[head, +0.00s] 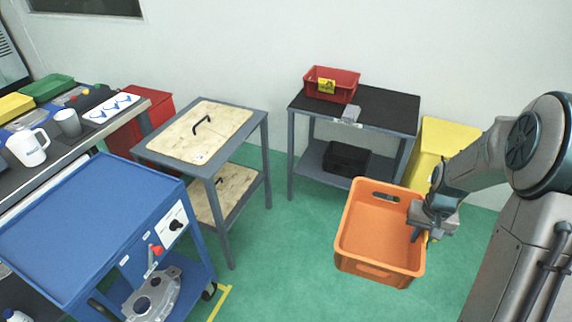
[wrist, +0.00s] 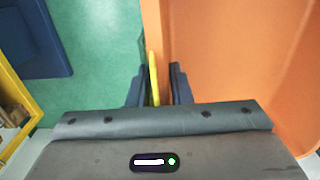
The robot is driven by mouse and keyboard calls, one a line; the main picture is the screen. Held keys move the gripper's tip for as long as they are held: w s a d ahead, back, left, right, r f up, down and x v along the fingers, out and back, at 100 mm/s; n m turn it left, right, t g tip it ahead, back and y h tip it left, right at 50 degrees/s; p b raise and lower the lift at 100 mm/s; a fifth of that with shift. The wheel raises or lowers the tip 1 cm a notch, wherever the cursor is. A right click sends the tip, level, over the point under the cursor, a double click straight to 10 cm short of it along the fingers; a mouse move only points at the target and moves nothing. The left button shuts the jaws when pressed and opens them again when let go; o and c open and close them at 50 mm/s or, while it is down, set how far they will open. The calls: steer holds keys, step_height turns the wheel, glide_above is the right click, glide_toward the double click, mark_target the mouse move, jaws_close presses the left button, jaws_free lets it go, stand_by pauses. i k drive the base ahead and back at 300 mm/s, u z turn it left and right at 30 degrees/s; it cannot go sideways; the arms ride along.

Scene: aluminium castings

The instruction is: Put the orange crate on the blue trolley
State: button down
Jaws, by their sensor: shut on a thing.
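The orange crate (head: 358,248) is open-topped and looks empty. It is in front of my arm at the right of the head view, apparently held above the green floor. My gripper (head: 417,228) is shut on its right wall. In the wrist view, the fingers of my gripper (wrist: 159,85) are on either side of the crate's wall, and the orange crate (wrist: 235,65) fills the right side. The blue trolley (head: 85,225) stands at the lower left of the head view, apart from the crate. Its top is bare.
A grey table with a wooden top (head: 200,132) stands between trolley and crate. Behind the crate is a black-topped table (head: 385,108) with a red bin (head: 331,85). A yellow bin (head: 440,145) is near my arm. Metal castings (head: 150,295) sit low on the trolley. Green floor is free between.

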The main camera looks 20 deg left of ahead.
mark_target(80, 220)
steer(key=k, duration=0.25)
steer(key=u, duration=2.55)
